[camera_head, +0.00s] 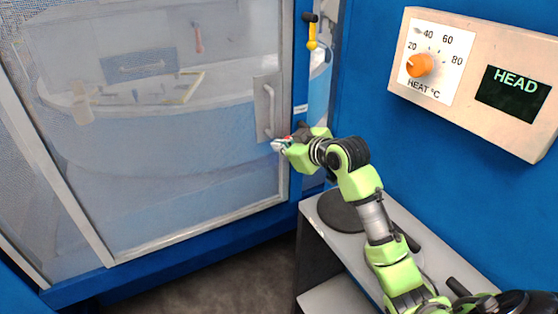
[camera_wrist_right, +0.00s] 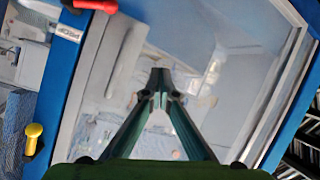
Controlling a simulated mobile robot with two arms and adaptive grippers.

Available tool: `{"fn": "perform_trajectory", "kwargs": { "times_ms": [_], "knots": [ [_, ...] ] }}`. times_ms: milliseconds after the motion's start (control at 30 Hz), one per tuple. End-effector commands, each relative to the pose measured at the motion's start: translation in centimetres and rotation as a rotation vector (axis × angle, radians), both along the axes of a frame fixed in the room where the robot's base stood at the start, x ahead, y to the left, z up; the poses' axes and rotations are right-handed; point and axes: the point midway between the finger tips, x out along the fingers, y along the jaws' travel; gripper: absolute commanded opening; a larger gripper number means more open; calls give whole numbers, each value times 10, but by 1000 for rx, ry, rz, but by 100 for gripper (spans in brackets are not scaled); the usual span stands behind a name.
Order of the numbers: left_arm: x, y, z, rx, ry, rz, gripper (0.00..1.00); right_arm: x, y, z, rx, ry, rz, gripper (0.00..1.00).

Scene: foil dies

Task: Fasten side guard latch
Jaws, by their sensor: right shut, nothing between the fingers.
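The side guard is a clear mesh door (camera_head: 190,150) in a pale frame, with a pale handle (camera_head: 268,110) at its right side. In the right wrist view, a red lever (camera_wrist_right: 97,5) at the top edge reaches from a black part on the blue post (camera_wrist_right: 60,62) towards the door; it looks like the latch. In the head view, my right gripper (camera_head: 283,144) is below the handle and largely covers the latch area. The right wrist view shows its fingers (camera_wrist_right: 160,82) shut and empty in front of the door. My left gripper is out of view.
A yellow grip (camera_head: 312,42) hangs from a black part on the blue post above a small white label. A heater box (camera_head: 470,75) with an orange knob is at the upper right. A grey cabinet top (camera_head: 345,240) lies below my right arm.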

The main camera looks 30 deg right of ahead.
Motion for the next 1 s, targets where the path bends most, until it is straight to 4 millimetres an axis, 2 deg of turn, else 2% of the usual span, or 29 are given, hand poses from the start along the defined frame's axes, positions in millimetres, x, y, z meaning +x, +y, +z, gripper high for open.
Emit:
{"fn": "perform_trajectory", "kwargs": {
  "times_ms": [100,300,900,1000],
  "knots": [
    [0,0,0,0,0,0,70,-8,7,-16,1,31,0,0],
    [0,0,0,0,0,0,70,-16,12,-30,1,60,-1,0],
    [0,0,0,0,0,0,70,-17,13,-33,0,65,-1,0],
    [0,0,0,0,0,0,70,-23,17,-42,1,82,-1,0]
  ]
}}
